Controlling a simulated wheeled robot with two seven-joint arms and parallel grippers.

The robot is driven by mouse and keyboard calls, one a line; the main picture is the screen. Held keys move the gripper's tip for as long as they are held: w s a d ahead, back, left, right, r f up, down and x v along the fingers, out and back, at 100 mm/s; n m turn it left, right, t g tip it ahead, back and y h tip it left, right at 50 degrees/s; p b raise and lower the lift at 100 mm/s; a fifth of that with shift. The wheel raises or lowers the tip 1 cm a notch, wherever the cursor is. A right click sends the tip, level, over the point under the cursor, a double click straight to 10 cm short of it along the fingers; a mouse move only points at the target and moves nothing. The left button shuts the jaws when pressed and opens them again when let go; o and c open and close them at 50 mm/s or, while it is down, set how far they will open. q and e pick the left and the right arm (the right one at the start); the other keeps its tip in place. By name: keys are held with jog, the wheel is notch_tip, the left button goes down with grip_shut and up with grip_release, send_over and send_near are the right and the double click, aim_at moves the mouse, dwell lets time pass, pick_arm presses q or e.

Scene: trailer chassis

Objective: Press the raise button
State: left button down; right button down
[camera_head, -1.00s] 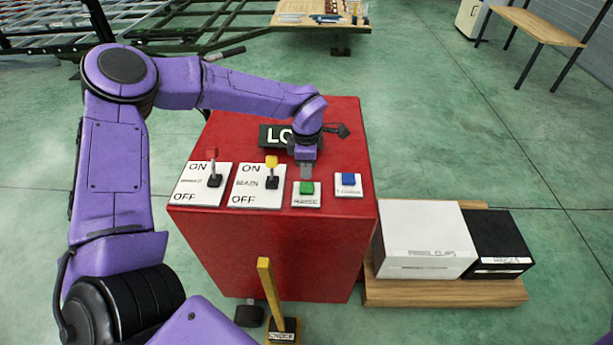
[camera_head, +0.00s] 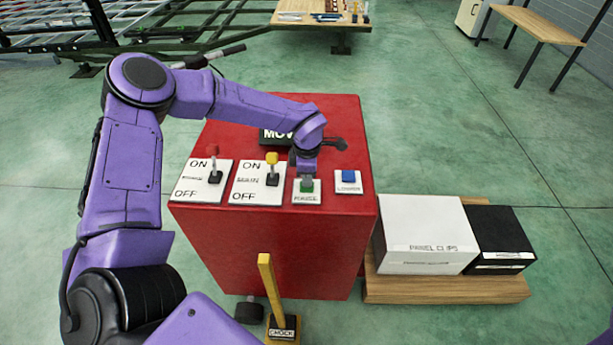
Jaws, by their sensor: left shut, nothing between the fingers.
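The green raise button (camera_head: 307,186) sits on a white plate on top of the red control box (camera_head: 270,245). My left gripper (camera_head: 307,178) is shut and empty, pointing down with its fingertips at the green button; they appear to touch it. The blue lower button (camera_head: 348,176) is just right of it. The black display (camera_head: 274,136) behind is partly hidden by my arm and shows letters starting "MOV". My right gripper is not in view.
A red-knobbed lever (camera_head: 214,165) and a yellow-knobbed lever (camera_head: 272,170) stand left of the buttons. A yellow-handled chock (camera_head: 268,290) stands before the box. A white box (camera_head: 425,235) and a black box (camera_head: 497,238) rest on a wooden board at right.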

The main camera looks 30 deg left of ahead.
pick_arm(q)
jog(key=shift+s+f, duration=0.4)
jog(key=shift+f, duration=0.15)
jog(key=r+p, duration=0.4)
jog(key=shift+w+r, duration=0.3)
jog(key=shift+w, duration=0.05)
notch_tip(320, 180, up, 10)
jog(key=b, duration=0.1)
jog(key=shift+r, duration=0.25)
